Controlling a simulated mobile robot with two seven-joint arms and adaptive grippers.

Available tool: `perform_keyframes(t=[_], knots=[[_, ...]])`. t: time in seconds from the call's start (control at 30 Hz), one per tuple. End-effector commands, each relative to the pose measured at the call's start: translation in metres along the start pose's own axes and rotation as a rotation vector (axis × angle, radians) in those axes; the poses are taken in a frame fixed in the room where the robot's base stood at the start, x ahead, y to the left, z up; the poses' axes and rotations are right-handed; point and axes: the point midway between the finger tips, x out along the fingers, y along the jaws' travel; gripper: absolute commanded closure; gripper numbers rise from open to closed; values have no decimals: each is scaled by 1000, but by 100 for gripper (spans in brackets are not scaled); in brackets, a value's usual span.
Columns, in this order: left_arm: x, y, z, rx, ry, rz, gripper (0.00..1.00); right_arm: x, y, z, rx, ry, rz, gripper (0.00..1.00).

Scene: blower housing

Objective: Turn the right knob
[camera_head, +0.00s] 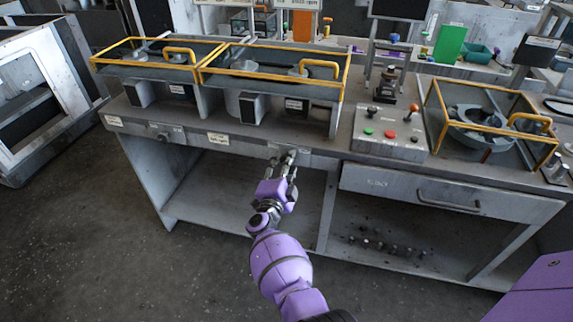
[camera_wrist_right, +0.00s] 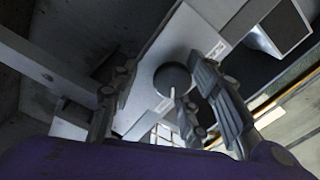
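The right knob (camera_wrist_right: 172,79) is a round dark knob with a thin pale pointer, on the light front panel of the bench in the right wrist view. In the head view the fingers largely hide this knob. My left gripper is out of view.
The left knob (camera_head: 162,138) is further left on the same bench edge (camera_head: 240,142). Yellow-framed covers (camera_head: 200,70) stand above. A control box with coloured buttons (camera_head: 388,133) and a drawer (camera_head: 450,194) are to the right. The lower shelf (camera_head: 230,205) is open, with clear floor in front.

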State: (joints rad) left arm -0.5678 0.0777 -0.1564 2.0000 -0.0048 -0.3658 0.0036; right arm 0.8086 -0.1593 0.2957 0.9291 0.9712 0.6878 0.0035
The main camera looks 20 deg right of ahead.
Motion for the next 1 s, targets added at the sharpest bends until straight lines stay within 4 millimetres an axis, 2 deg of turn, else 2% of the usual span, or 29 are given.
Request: perform_keyframes(t=[0.47,0.57,0.8,1.0], knots=[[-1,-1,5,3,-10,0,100,-5,-4,2,2,-4,-4,60],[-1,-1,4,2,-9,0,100,-18,-3,2,3,-3,-3,60],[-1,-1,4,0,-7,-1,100,-69,-2,1,3,-2,-1,60],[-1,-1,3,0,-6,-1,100,-104,-2,0,3,-2,-2,60]])
